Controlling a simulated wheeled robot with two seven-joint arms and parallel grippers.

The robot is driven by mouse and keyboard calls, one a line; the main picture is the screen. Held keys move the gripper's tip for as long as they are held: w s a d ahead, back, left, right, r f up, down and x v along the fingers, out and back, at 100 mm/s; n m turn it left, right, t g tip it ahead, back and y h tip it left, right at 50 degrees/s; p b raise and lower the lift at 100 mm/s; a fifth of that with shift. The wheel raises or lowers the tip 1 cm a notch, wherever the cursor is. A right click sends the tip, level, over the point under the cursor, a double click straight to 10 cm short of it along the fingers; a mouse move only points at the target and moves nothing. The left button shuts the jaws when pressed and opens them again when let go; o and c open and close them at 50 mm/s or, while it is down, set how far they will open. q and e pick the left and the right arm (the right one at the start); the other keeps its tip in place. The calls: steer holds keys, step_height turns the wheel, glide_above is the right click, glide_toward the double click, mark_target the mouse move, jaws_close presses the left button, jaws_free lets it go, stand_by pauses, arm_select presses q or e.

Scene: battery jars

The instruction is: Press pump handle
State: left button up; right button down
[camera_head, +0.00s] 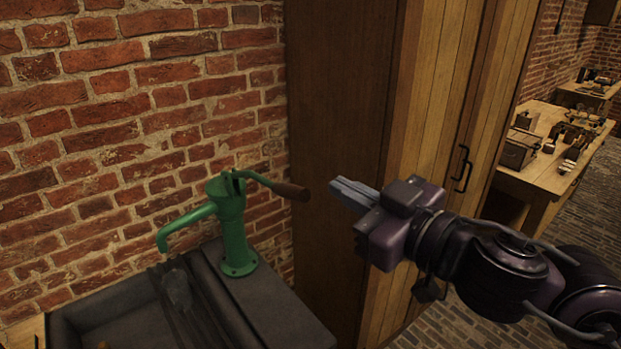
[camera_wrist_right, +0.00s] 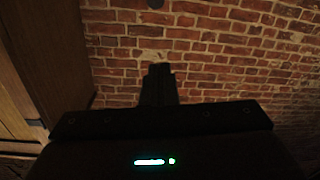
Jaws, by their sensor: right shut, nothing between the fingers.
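A green hand pump (camera_head: 230,232) stands upright on the dark stone ledge beside a sink. Its handle (camera_head: 290,191) has a brown wooden grip and reaches out to the right, sloping slightly down. My right gripper (camera_head: 338,187) is shut and empty. Its fingers point left towards the grip's end, with a small gap showing between them in the head view. In the right wrist view, the fingers (camera_wrist_right: 160,75) are together against the brick wall. A small dark round shape at the top edge there is too unclear to name. My left gripper is out of view.
A dark stone sink (camera_head: 62,325) holds a clear glass jar (camera_head: 178,290) below the pump's spout. A tall wooden cabinet (camera_head: 345,130) stands behind my right gripper. A workbench (camera_head: 540,183) with several small items is at the far right. A brick wall backs the pump.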

steer(key=p, duration=0.2)
glide_above(305, 196)
steer(key=shift+w+a+f, duration=0.25)
steer(key=shift+a, duration=0.25)
steer(key=shift+s+d+f, duration=0.15)
steer(key=shift+d+f, duration=0.1)
steer(key=shift+f, duration=0.35)
steer(key=shift+s+d+f, duration=0.1)
steer(key=shift+d+f, duration=0.1)
steer(key=shift+f, duration=0.35)
steer(key=shift+s+d+f, duration=0.25)
steer(key=shift+d+f, duration=0.15)
steer(key=shift+f, duration=0.1)
steer(key=shift+w+a, duration=0.1)
steer(key=shift+a, duration=0.05)
